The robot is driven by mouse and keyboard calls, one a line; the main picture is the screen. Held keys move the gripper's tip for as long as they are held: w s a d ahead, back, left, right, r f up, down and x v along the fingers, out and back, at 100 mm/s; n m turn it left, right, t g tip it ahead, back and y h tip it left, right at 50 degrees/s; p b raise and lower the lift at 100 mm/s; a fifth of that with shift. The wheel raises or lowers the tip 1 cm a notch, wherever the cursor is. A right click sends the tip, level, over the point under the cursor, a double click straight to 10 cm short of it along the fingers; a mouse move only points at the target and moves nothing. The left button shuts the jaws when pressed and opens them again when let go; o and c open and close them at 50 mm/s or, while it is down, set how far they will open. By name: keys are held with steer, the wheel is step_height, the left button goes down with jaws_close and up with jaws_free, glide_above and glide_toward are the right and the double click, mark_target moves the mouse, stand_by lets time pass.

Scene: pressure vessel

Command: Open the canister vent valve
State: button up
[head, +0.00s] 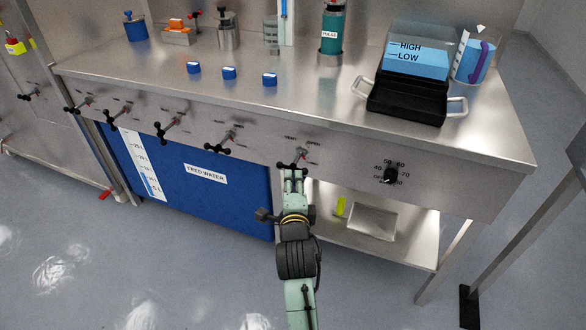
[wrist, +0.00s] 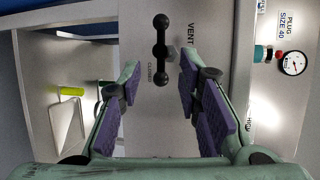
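The vent valve's black handle (wrist: 161,36) shows in the wrist view on a grey panel. It is a bar with round knobs, upright in the picture, between a CLOSED label (wrist: 150,73) and a VENT label (wrist: 191,35). In the head view the handle (head: 295,159) sits on the bench's front panel, just above my gripper (head: 293,178). In the wrist view my gripper (wrist: 160,92) is open, with purple finger pads on either side of the handle's lower end. I see no contact between pads and handle.
Several similar black valve handles (head: 218,146) line the panel to the left, and a black dial (head: 391,176) is to the right. A blue FEED WATER tank (head: 205,195) stands below. A gauge (wrist: 293,62) shows in the wrist view. The floor in front is clear.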

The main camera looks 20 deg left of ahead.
mark_target(292, 166)
steer(key=p+x, duration=0.2)
steer(key=x, duration=0.6)
steer(key=shift+w, duration=0.1)
jaws_close()
